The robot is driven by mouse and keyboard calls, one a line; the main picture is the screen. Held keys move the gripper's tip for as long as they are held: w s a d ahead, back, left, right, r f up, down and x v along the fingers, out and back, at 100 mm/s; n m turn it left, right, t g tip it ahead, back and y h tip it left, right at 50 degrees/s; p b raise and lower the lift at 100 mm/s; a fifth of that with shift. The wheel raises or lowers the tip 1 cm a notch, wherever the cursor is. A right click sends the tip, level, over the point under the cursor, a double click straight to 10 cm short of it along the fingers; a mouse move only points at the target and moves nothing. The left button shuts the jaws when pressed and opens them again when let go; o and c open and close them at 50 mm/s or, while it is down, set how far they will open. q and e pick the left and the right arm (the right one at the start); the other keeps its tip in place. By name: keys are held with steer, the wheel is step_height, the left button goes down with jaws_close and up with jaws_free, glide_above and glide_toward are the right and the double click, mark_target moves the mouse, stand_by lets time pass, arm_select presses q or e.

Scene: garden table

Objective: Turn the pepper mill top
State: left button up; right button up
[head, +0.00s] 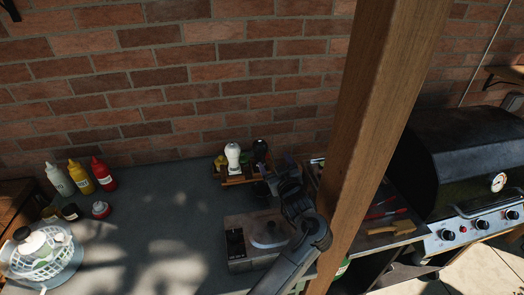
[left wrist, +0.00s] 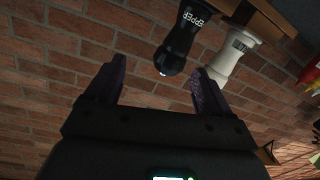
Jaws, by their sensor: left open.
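The black pepper mill (head: 261,149) stands upright in a small wooden rack (head: 236,181) by the brick wall, beside the white salt mill (head: 233,156). In the left wrist view the picture is turned over; the pepper mill (left wrist: 180,40) points its rounded top downward, and the salt mill (left wrist: 232,52) is just to its right. My left gripper (head: 284,168) is close to the mill, to its right and nearer the camera. In the left wrist view its purple fingers (left wrist: 158,80) are spread and empty, with the mill's top beyond the gap. My right gripper is not in view.
A wooden post (head: 385,110) rises right of my arm. A burner with a round lid (head: 268,236) is on the table below my arm. Sauce bottles (head: 80,177) and a white basket (head: 45,255) are at the left. The table's (head: 170,195) middle is clear. A grill (head: 465,150) stands right.

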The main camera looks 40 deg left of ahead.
arm_select(q)
step_height(320, 180, up, 4)
steer(key=t+h+p, duration=0.1)
steer(key=t+p, duration=0.2)
steer(key=p, duration=0.1)
steer(key=m+t+h+p, duration=0.2)
steer(key=m+p, duration=0.2)
steer(key=m, duration=0.2)
glide_toward(260, 152)
steer(key=x, duration=1.2)
steer(key=shift+w+a+r, duration=0.15)
steer(key=shift+w+a, duration=0.1)
